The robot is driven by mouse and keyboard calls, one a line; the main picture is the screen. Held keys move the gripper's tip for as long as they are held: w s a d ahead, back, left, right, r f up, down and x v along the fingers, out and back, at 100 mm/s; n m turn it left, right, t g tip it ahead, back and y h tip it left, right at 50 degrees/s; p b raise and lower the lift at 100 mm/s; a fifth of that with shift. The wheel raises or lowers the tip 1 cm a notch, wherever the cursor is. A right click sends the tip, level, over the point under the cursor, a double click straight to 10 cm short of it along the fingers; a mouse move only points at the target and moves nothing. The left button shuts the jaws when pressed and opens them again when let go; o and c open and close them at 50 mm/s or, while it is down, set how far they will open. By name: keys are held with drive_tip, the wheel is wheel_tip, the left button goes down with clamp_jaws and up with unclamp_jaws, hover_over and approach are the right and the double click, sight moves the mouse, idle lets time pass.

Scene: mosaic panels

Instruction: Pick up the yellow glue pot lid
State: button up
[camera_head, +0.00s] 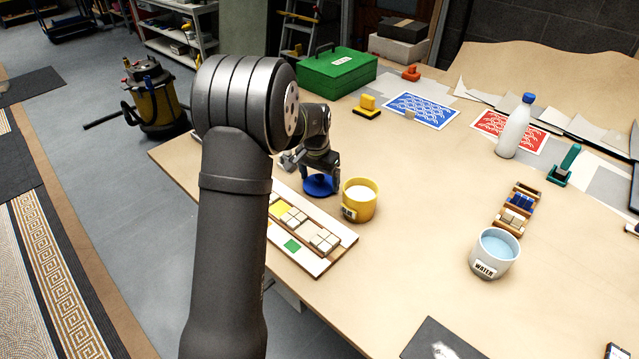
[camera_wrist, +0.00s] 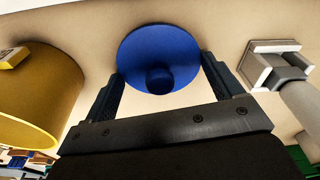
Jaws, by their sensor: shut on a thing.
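The yellow glue pot (camera_head: 361,205) stands open on the table, with white content showing inside. Its yellow side also fills the left of the wrist view (camera_wrist: 45,95). A round blue lid with a knob (camera_head: 319,187) is just left of the pot. In the head view my gripper (camera_head: 322,172) partly hides the lid. I cannot tell whether the lid touches the table.
A mosaic panel with tiles (camera_head: 318,263) lies in front of the pot. A water cup (camera_head: 494,254), a tile tray (camera_head: 517,207) and a white bottle (camera_head: 515,128) stand to the right. A green toolbox (camera_head: 338,75) is behind. The table's middle is clear.

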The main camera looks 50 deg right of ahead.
sight(321, 177)
drive_tip(key=r, duration=0.9)
drive_tip(key=shift+s+r, duration=0.25)
drive_tip(key=shift+r, duration=0.05)
drive_tip(key=s+r, duration=0.2)
drive_tip(key=s, duration=0.4)
drive_tip(key=s+r, duration=0.3)
drive_tip(key=s, duration=0.4)
drive_tip(key=shift+s+r, duration=0.2)
drive_tip(key=shift+r, duration=0.15)
drive_tip(key=shift+f, duration=3.1)
drive_tip(key=shift+f, duration=0.2)
drive_tip(key=o, duration=0.8)
